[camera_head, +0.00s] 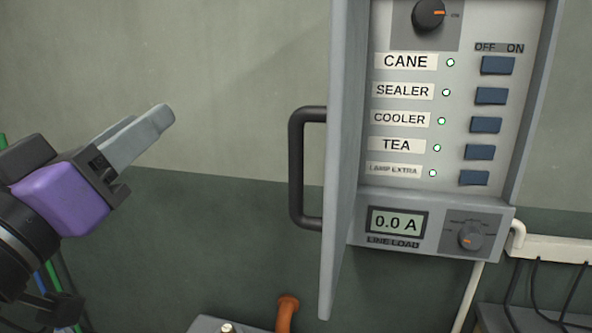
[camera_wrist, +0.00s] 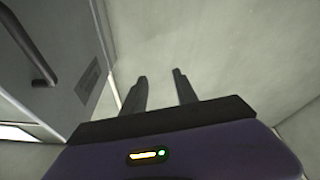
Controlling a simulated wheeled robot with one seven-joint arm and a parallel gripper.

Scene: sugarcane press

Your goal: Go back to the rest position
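My gripper (camera_head: 160,118) is at the left of the head view, with its grey fingers pointing up and right in free air. In the wrist view my gripper (camera_wrist: 160,76) shows two fingers apart with nothing between them. The grey cabinet door (camera_head: 342,150) stands swung open, seen nearly edge-on, with a dark handle (camera_head: 296,168) on its left face. The gripper is left of the handle and apart from it. The door (camera_wrist: 65,60) and its handle (camera_wrist: 30,45) also show at the left of the wrist view.
The switch panel (camera_head: 455,150) has labelled rows with small lit lamps and blue switches (camera_head: 486,125). The line load display (camera_head: 397,222) reads 0.0 A, beside a knob (camera_head: 471,236). An orange-brown upright piece (camera_head: 287,312) stands at the bottom. Bare wall lies between gripper and door.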

